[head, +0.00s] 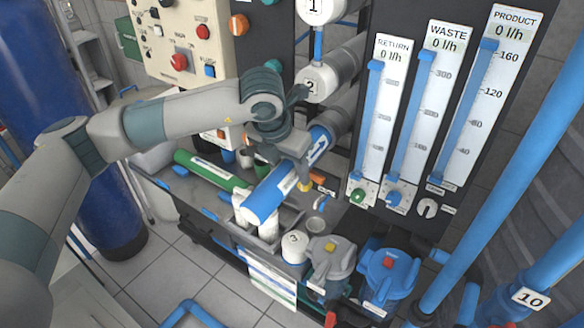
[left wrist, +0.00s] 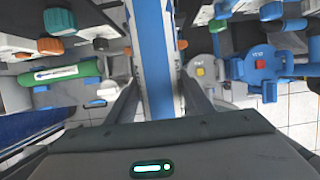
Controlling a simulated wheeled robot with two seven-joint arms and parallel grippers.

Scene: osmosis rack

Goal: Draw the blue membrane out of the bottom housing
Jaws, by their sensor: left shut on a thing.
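The blue membrane (head: 265,198) is a long blue cylinder with a pale label and an arrow. It slants down to the left from the bottom housing (head: 341,115), a grey tube below the one capped 2. Much of it is outside; its far end is hidden at the housing. Its near end is over white supports (head: 242,207) on the bench; I cannot tell whether it touches them. My left gripper (head: 297,166) is shut on the membrane's middle from above. In the left wrist view the membrane (left wrist: 154,55) runs between the two fingers. My right gripper is not in view.
A green tube (head: 207,169) lies on the bench to the left. A white cap marked 3 (head: 294,247) and grey and blue pump units (head: 388,272) stand in front. Flow meters (head: 416,95) are on the panel to the right. Housing cap 2 (head: 315,84) is close above my gripper.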

